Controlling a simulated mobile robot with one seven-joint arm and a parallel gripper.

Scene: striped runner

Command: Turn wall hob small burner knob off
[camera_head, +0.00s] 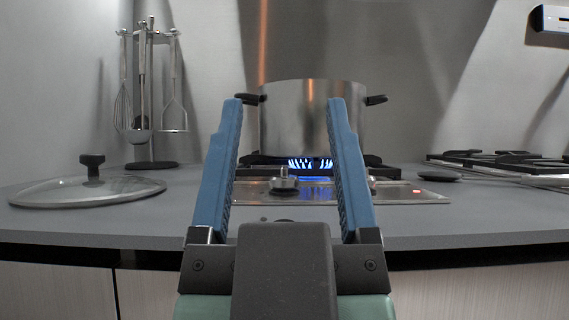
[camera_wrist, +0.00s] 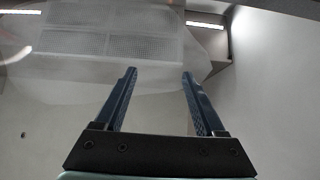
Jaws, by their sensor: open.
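A steel knob (camera_head: 284,184) stands on the hob panel (camera_head: 400,194), seen between my fingers in the head view. A second knob (camera_head: 371,181) is mostly hidden behind my right finger. I cannot tell which knob serves the small burner. Blue flames (camera_head: 310,163) burn under a steel pot (camera_head: 312,118) with dark side handles. My gripper (camera_head: 286,101) is open and empty, in front of the hob and apart from the visible knob. In the wrist view my open gripper (camera_wrist: 158,70) has no knob between its fingers.
A glass lid (camera_head: 86,189) lies on the counter (camera_head: 480,218) at the left, before a utensil stand (camera_head: 151,164). Another hob with pan supports (camera_head: 495,159) is at the right.

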